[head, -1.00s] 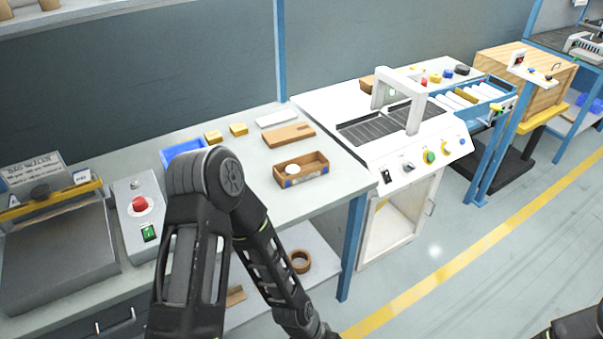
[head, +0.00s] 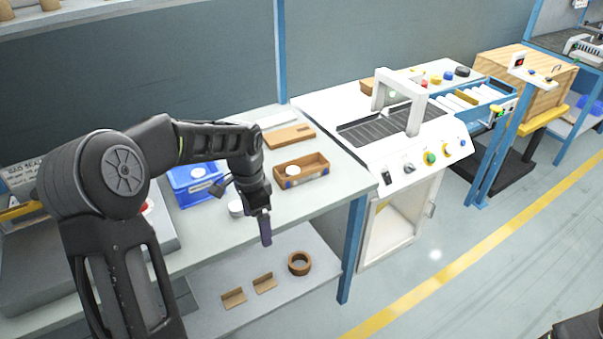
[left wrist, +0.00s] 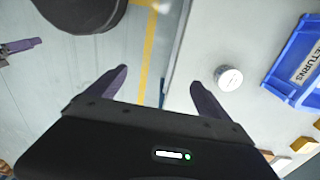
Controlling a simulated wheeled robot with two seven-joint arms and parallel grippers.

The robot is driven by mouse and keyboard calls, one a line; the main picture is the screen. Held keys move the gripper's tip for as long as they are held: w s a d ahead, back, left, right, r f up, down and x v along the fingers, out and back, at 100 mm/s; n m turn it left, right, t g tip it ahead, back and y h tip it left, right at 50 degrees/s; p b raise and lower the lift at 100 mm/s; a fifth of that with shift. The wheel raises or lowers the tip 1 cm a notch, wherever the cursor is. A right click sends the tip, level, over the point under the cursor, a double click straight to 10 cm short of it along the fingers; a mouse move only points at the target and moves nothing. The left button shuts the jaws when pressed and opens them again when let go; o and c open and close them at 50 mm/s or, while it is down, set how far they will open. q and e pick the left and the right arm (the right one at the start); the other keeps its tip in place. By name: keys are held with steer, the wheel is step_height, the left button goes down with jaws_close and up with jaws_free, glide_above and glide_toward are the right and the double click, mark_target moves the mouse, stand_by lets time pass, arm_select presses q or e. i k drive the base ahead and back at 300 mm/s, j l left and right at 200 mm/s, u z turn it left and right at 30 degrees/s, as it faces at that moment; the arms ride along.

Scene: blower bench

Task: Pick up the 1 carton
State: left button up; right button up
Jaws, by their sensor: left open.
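Which piece is the carton I cannot tell for sure. An open brown tray-like box (head: 318,166) and a flat brown piece (head: 291,136) lie on the bench. My left gripper (left wrist: 158,78) is open and empty, pointing down by the bench's front edge, left of the brown box in the head view. A purple finger, apparently of my right gripper (left wrist: 20,46), shows at the left wrist view's upper left; its opening is unclear.
A blue RETURNS bin (left wrist: 296,62) and a white round tin (left wrist: 229,78) stand close to my left gripper. A white machine (head: 410,150) adjoins the bench on the right. A lower shelf (head: 225,318) holds a brown ring (head: 299,263) and small brown brackets.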

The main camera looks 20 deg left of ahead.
mark_target(315, 165)
steer(key=i, duration=1)
